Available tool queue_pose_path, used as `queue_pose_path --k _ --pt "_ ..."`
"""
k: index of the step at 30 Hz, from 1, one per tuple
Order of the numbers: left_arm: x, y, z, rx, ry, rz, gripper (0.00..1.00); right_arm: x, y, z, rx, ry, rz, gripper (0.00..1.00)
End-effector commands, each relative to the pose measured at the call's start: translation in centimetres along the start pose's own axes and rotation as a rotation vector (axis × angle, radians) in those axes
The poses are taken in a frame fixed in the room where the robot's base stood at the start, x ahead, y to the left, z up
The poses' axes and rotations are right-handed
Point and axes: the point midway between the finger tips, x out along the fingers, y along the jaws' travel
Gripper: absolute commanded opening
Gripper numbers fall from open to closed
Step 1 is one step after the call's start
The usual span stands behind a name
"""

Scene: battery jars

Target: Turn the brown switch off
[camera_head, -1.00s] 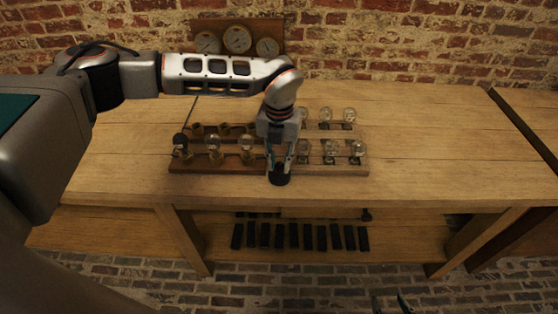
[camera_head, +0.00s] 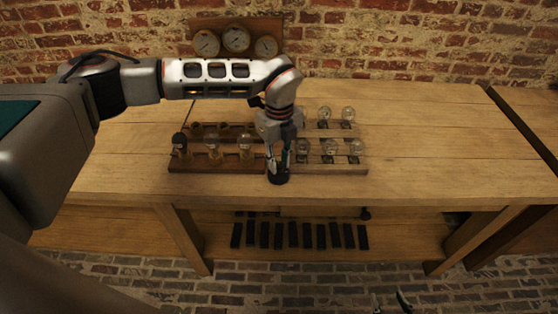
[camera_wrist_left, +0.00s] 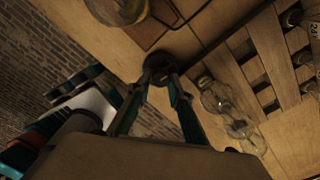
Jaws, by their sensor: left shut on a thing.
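A dark round switch (camera_head: 278,178) stands at the front edge of the table, by the right end of the dark brown rack (camera_head: 200,169). My left gripper (camera_head: 277,170) points down onto it with its fingers close around its top. In the left wrist view the fingertips (camera_wrist_left: 162,72) meet on the dark round switch (camera_wrist_left: 160,58). The fingers hide part of it, and its lever position cannot be made out. Its colour looks nearly black. Fingertips of my right gripper (camera_head: 391,305) show apart at the bottom edge, away from the table.
Glass jars (camera_head: 213,149) stand on the dark brown rack, and more jars (camera_head: 330,151) on the lighter rack just right of my left gripper. Three round gauges (camera_head: 235,39) hang at the back. Black blocks (camera_head: 292,236) line the lower shelf. The table's right side is clear.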

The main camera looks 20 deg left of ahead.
Motion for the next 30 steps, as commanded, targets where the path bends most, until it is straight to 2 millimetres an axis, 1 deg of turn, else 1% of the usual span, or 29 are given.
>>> queue_pose_path --k 9,21,22,24,30 --pt "-0.18 -0.14 0.12 -0.073 -0.002 -0.004 0.0 -0.01 0.0 -0.01 0.0 0.0 0.0 0.4" --pt "-0.2 -0.15 0.13 -0.078 -0.002 -0.004 0.0 -0.02 0.0 0.0 0.0 0.0 0.0 0.4" --pt "-0.2 -0.15 0.13 -0.078 -0.002 -0.004 0.22 -0.02 0.0 0.0 0.0 0.0 0.0 0.4" --pt "-0.19 -0.14 0.12 -0.078 -0.002 -0.004 0.37 -0.02 0.0 0.0 0.0 0.0 0.0 0.4" --pt "-0.1 -0.08 0.07 -0.077 -0.001 -0.002 0.37 -0.02 0.0 0.0 0.0 0.0 0.0 0.4"
